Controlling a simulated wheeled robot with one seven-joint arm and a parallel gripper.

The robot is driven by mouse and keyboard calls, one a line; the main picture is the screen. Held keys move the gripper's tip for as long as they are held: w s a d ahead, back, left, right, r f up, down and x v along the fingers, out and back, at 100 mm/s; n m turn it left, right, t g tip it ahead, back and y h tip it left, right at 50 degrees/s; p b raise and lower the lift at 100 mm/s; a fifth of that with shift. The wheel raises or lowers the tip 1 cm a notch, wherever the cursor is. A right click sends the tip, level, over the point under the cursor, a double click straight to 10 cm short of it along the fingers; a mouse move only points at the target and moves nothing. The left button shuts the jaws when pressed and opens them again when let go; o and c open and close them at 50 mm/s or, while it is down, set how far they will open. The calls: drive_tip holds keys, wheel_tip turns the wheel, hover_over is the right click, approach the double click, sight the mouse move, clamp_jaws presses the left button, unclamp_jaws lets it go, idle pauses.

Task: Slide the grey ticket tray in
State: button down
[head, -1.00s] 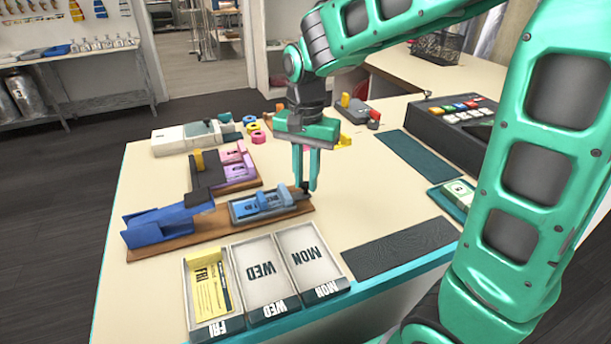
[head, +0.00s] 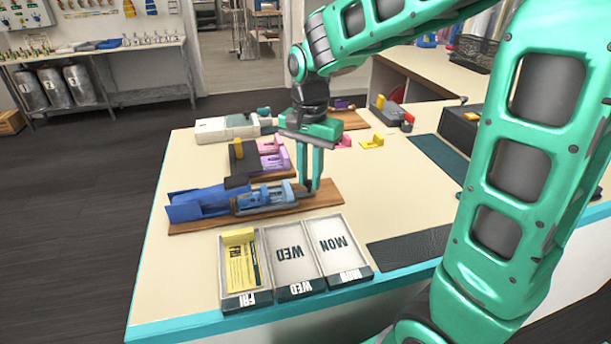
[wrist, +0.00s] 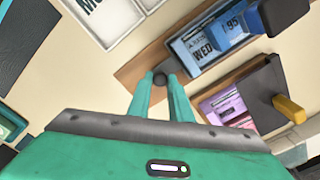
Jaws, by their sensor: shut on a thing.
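The grey ticket tray (head: 262,198) lies on a wooden board (head: 325,196) and holds blue tickets. A deep blue housing (head: 200,203) is at the left of the board, and the tray's left end meets it. I cannot tell how far inside it the tray reaches. My gripper (head: 309,187) points down at the tray's right end, its fingers shut on a small dark knob. In the wrist view my gripper (wrist: 162,84) closes around the knob (wrist: 160,78), and the tray (wrist: 192,66) shows "WED" and "195" on its contents.
FRI (head: 222,262), WED (head: 277,285) and MON (head: 325,272) bins stand in front; a yellow ticket lies in FRI. Behind the board is a unit with pink tickets (head: 275,160). A dark mat (head: 410,247) lies at right. Bare tabletop lies right of the board.

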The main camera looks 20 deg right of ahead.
drive_tip(key=shift+w+a+r, duration=0.1)
drive_tip(key=shift+w+a, duration=0.05)
drive_tip(key=shift+a, duration=0.15)
drive_tip(key=c, duration=1.6)
unclamp_jaws()
drive_tip(key=shift+a, duration=0.1)
wheel_tip(320, 180, up, 11)
drive_tip(key=shift+f, duration=0.15)
